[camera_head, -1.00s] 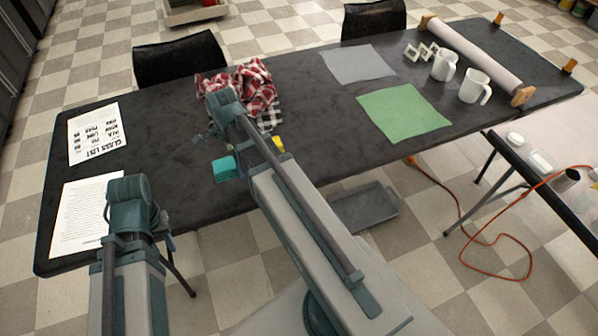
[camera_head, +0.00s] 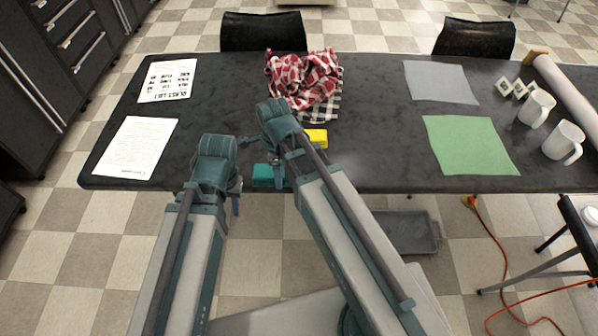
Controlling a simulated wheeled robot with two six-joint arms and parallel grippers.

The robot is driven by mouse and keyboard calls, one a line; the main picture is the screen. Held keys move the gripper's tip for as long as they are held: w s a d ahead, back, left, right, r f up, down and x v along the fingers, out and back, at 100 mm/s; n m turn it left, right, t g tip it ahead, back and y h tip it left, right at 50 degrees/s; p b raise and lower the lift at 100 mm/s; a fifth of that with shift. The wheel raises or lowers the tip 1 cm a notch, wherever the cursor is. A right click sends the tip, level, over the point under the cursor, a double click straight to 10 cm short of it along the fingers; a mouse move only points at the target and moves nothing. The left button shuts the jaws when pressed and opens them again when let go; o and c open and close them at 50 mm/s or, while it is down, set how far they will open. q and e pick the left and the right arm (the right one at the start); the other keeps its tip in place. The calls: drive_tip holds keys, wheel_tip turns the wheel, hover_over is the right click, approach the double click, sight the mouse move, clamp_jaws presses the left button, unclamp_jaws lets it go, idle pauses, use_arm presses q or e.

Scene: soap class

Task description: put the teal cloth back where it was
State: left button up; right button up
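The teal cloth (camera_head: 264,176) shows as a small folded block near the table's front edge, left of and nearer than the yellow block. My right gripper (camera_head: 278,181) comes down against it, partly hidden by its own arm, and appears shut on the cloth. I cannot tell whether the cloth touches the table. My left gripper (camera_head: 236,204) hangs just in front of the table edge, left of the teal cloth. Its fingers are small and partly covered by the arm, so its opening is unclear.
The yellow block (camera_head: 317,138) lies behind my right arm. A red checked cloth (camera_head: 303,75) lies crumpled on a black-and-white checked cloth (camera_head: 322,110). Papers (camera_head: 138,148) lie left. A green cloth (camera_head: 469,145), a grey cloth (camera_head: 440,82) and mugs (camera_head: 537,108) are right.

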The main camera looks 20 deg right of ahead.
drive_tip(key=s+a+f, duration=0.1)
drive_tip(key=s+a, duration=0.2)
drive_tip(key=a, duration=0.3)
drive_tip(key=w+d, duration=0.3)
drive_tip(key=d, duration=0.1)
drive_tip(key=w+d+f+b, duration=0.1)
drive_tip(key=w+d, duration=0.2)
drive_tip(key=d, duration=0.1)
drive_tip(key=w+d+b, duration=0.1)
drive_tip(key=w+d, duration=0.2)
drive_tip(key=d, duration=0.1)
drive_tip(key=shift+w+d+f, duration=0.1)
drive_tip(key=shift+d+f, duration=0.1)
drive_tip(key=shift+f, duration=0.15)
drive_tip(key=f+b, duration=0.3)
drive_tip(key=shift+w+d+f+b, duration=0.25)
drive_tip(key=shift+d+f+b, duration=0.05)
drive_tip(key=shift+d+b, duration=0.1)
drive_tip(key=shift+a, duration=0.1)
drive_tip(key=shift+f, duration=0.15)
drive_tip(key=o, duration=1.2)
drive_tip(key=shift+c, duration=0.2)
wheel_tip(320, 180, up, 12)
drive_tip(key=p, duration=1.2)
drive_tip(key=shift+r, duration=0.2)
